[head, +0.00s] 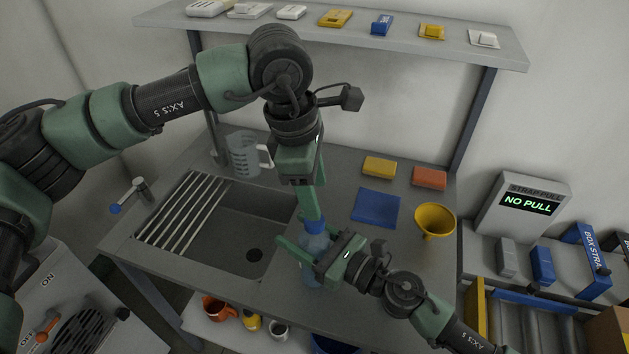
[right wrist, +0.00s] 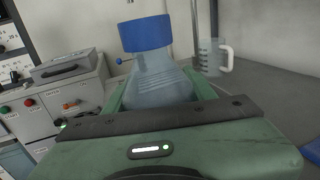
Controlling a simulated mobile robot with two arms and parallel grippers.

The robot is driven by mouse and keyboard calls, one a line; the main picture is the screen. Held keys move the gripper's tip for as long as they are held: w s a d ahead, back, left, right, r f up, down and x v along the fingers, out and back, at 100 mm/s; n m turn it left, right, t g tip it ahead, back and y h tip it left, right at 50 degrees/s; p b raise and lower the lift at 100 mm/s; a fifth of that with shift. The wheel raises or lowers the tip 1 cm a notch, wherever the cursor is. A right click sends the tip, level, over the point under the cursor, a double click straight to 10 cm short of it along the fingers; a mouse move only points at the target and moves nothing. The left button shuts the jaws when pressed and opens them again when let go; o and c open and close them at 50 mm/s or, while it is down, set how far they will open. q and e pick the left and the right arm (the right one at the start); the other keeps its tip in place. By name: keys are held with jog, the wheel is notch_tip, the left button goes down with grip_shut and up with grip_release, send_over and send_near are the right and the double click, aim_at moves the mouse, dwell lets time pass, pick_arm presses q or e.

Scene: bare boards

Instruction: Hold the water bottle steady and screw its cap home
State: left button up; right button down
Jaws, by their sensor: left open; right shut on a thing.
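The translucent blue water bottle (head: 316,244) stands on the counter beside the sink. Its blue cap (head: 314,227) sits on top of the bottle; I cannot tell how tightly it is threaded. In the right wrist view the bottle (right wrist: 155,82) rises between the fingers, with the cap (right wrist: 147,33) above them. My right gripper (head: 297,252) is shut on the bottle's body from the right. My left gripper (head: 313,212) is open and points down just above the cap. Whether its fingertips touch the cap is hard to see.
The sink (head: 225,232) with a drying rack (head: 180,212) lies to the left. A clear jug (head: 243,155) stands behind it. A blue mat (head: 376,207), a yellow sponge (head: 379,167), an orange block (head: 429,178) and a yellow funnel (head: 435,219) are to the right.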

pick_arm(q)
jog(key=n, duration=0.8)
jog(key=shift+r+y, duration=0.25)
jog(key=shift+y, duration=0.05)
jog(key=n, duration=0.7)
jog(key=shift+r, duration=0.2)
jog(key=n, duration=0.7)
jog(key=shift+s+r+n+g+y, duration=0.15)
jog(key=shift+r+n+g+y, duration=0.15)
jog(key=shift+y, duration=0.1)
jog(key=n, duration=0.3)
jog(key=shift+r+n, duration=0.1)
jog(key=shift+n, duration=0.3)
jog(key=n, duration=0.3)
jog(key=shift+s+r+y, duration=0.1)
jog(key=shift+r+y, duration=0.05)
jog(key=shift+y, duration=0.15)
send_near(314, 252)
jog(key=shift+w+f, duration=1.5)
jog(key=shift+w, duration=0.1)
jog(key=shift+c, duration=0.3)
